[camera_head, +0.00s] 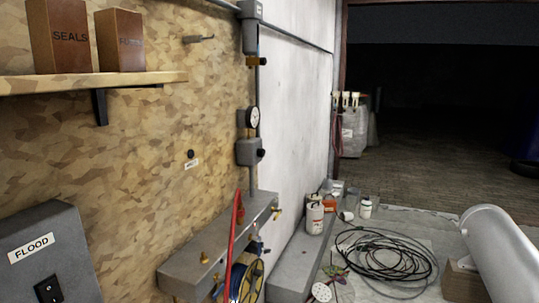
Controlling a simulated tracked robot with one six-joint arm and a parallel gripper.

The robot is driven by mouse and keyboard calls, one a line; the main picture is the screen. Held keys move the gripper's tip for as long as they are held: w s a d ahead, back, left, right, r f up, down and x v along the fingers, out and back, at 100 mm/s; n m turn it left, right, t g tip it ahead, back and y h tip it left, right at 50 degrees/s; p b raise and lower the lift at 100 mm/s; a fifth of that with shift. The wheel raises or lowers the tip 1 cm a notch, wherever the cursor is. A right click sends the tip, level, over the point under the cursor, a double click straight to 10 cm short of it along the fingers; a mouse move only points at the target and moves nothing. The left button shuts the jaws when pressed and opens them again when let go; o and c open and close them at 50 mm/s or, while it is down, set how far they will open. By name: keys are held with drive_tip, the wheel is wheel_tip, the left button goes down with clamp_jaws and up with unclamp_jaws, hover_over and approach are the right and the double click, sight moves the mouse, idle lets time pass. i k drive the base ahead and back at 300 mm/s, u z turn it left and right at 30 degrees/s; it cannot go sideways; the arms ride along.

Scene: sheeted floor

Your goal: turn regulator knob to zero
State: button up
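A grey regulator body (250,151) with a dark knob (261,153) is mounted on a vertical pipe at the edge of the chipboard wall. A round white-faced gauge (253,117) sits just above it. Its needle is too small to read. A small black knob (191,153) with a white label under it sticks out of the wall to the left. The label is too small to read, and I cannot tell for sure which knob is the regulator's. My gripper is not in view.
A grey ledge (190,271) with brass fittings and a red bar (230,250) juts out below the regulator. Coiled black cable (385,256) and a white cylinder (497,245) lie at right.

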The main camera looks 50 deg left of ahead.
sight(261, 153)
drive_tip(key=u, duration=0.8)
drive_tip(key=i, duration=0.85)
drive_tip(key=z, duration=0.05)
